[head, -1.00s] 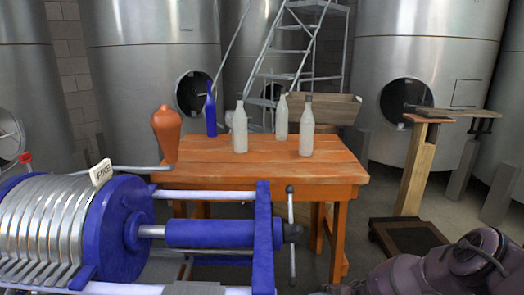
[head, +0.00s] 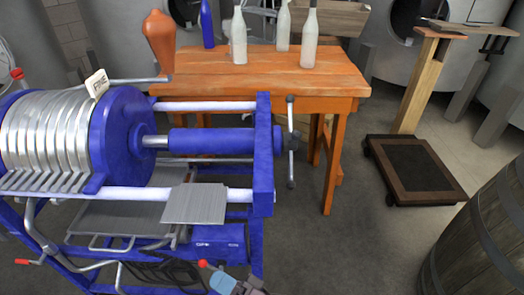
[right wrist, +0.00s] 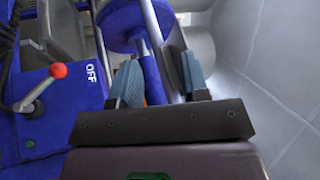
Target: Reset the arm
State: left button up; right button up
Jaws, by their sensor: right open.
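My right gripper (head: 238,285) shows only at the bottom edge of the head view, low in front of the blue filter press (head: 262,150). In the right wrist view my right gripper (right wrist: 160,78) is open, with its two blue-grey finger pads apart and nothing held between them. Blue parts of the press lie beyond the fingers, and a panel marked OFF (right wrist: 60,105) with a red-knobbed lever (right wrist: 42,88) is to their left. My left gripper is in neither view.
A barrel (head: 480,240) is at the lower right. Open floor lies between press and barrel.

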jog(key=w+d+f+t+h, duration=0.1)
jog(key=d+f+t+h, duration=0.15)
jog(key=d+h, duration=0.4)
jog(key=w+d+f+t+h, duration=0.1)
jog(key=w+d+t+h, duration=0.15)
jog(key=d+h, duration=0.4)
jog(key=s+d+f+n+g+h, duration=0.1)
jog(key=s+d+h, duration=0.1)
jog(key=d, duration=0.5)
jog(key=s+d+f+n+g+h, duration=0.1)
jog(key=s+d, duration=0.3)
jog(key=d, duration=0.4)
jog(key=s+d+f+n+g+h, duration=0.1)
jog(key=s+d+f+h, duration=0.2)
jog(key=d, duration=0.5)
jog(key=shift+s+d+f+h, duration=0.2)
jog(key=shift+s+f+h, duration=0.05)
jog(key=shift+s+h, duration=0.25)
